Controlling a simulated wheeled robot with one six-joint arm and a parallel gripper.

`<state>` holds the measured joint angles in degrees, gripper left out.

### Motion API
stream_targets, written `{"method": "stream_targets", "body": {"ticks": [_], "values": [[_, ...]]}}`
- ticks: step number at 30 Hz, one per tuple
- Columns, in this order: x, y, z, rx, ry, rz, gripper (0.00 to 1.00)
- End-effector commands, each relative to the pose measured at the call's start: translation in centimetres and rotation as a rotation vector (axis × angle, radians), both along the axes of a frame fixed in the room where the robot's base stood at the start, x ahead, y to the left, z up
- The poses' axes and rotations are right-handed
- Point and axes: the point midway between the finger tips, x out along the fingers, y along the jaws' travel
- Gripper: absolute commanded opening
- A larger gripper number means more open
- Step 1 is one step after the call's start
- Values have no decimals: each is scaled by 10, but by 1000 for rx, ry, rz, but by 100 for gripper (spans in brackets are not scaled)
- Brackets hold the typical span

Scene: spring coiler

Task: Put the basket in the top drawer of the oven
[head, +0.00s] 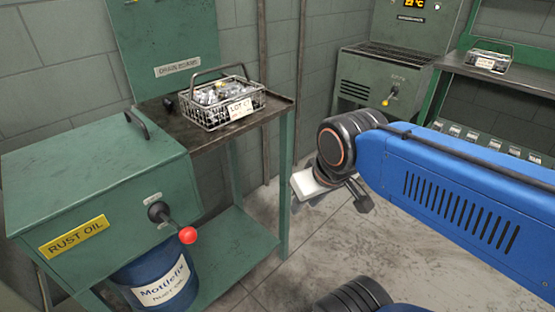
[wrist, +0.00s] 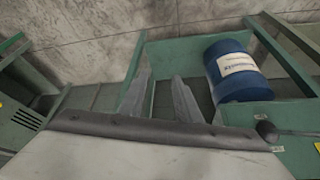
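A wire basket (head: 222,103) full of shiny metal parts, with a raised handle and a LOT tag, sits on the dark drain-board table (head: 180,137). A second tagged wire basket (head: 488,61) stands on the shelf at the far right. The green cabinet (head: 385,72) at the back, with a lit temperature display, looks like the oven; no open drawer shows on it. My gripper (head: 345,199) is in front of and right of the table, below the near basket and apart from it. In the wrist view its two grey fingers (wrist: 162,80) are spread with nothing between them.
A green RUST OIL tank (head: 95,190) with a red-knobbed lever (head: 187,235) stands at the left. A blue drum (head: 155,280) sits under it and shows in the wrist view (wrist: 238,75). Bare floor (head: 310,245) lies between table and arm.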

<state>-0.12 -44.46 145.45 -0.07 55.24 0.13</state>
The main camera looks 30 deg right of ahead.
Motion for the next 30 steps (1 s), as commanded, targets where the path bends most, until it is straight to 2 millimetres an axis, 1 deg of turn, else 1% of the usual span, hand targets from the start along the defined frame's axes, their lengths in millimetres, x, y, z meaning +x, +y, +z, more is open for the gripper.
{"method": "stream_targets", "body": {"ticks": [2, 4, 5, 7, 14, 15, 21, 27, 30], "values": [[4, 0, 6, -8, 0, 17, 30], [11, 1, 17, -25, 3, 56, 30], [15, 2, 24, -34, 5, 79, 30], [29, 3, 46, -66, 9, 153, 30], [90, 12, 140, -219, 28, 503, 30], [102, 14, 156, -247, 31, 570, 30], [158, 28, 235, -386, 50, 900, 30], [210, 46, 304, -518, 69, 1227, 30], [235, 56, 334, -582, 79, 1388, 30]]}}
